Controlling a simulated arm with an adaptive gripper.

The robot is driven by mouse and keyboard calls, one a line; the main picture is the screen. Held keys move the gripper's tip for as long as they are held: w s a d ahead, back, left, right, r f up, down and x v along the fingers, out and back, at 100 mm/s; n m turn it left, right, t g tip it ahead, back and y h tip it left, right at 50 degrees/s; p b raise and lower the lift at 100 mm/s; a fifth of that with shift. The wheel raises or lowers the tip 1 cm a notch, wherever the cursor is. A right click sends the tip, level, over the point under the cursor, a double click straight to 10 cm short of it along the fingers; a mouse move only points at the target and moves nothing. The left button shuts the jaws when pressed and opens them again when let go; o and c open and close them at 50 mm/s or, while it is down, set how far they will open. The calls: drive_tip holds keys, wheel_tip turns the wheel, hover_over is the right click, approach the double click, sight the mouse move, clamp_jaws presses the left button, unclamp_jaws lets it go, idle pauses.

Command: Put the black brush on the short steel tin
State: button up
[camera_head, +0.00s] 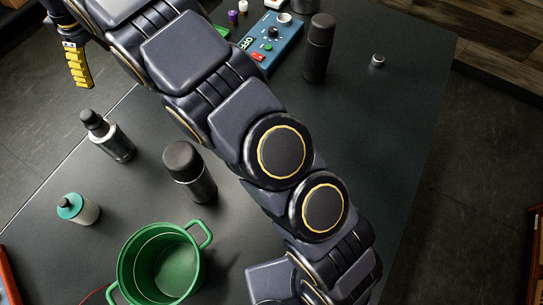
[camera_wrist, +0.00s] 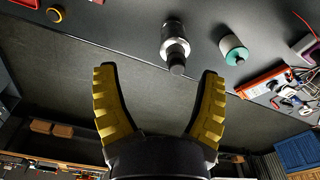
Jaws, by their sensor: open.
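A small, low, round steel piece (camera_head: 378,60), which looks like the short steel tin, sits alone on the dark table at the upper right of the head view. I cannot make out a black brush in either view; my arm covers much of the table's middle. My gripper (camera_head: 77,66) shows one yellow ridged finger at the upper left of the head view, beyond the table's left edge and far from the tin. In the wrist view my gripper (camera_wrist: 160,73) has its two yellow fingers spread wide, with nothing between them.
Black cylinders (camera_head: 319,48) (camera_head: 203,187), a steel bottle with black cap (camera_head: 118,144), a teal-capped bottle (camera_head: 86,213) and a green pot (camera_head: 127,272) stand on the table. A blue control box (camera_head: 284,42) lies at the back. The table around the tin is clear.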

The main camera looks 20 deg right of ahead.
drive_tip(key=s+d+r+m, duration=0.2)
drive_tip(key=s+d, duration=0.2)
drive_tip(key=d, duration=0.3)
drive_tip(key=s+d+r+m+g+h, duration=0.1)
drive_tip(key=s+d+r+m, duration=0.15)
drive_tip(key=d, duration=0.35)
drive_tip(key=s+d+r+m, duration=0.2)
drive_tip(key=s+d+m, duration=0.1)
drive_tip(key=s+d, duration=0.3)
drive_tip(key=s+d+f+m, duration=0.1)
drive_tip(key=s+d, duration=0.2)
drive_tip(key=s, duration=0.4)
drive_tip(key=s+d+f+m, duration=0.2)
drive_tip(key=s+d, duration=0.1)
drive_tip(key=s, duration=0.3)
drive_tip(key=s+d+f+m+g, duration=0.1)
drive_tip(key=s+d+m, duration=0.1)
drive_tip(key=s+d, duration=0.2)
drive_tip(key=s, duration=0.3)
drive_tip(key=shift+s+f, duration=0.2)
drive_tip(key=shift+s, duration=0.1)
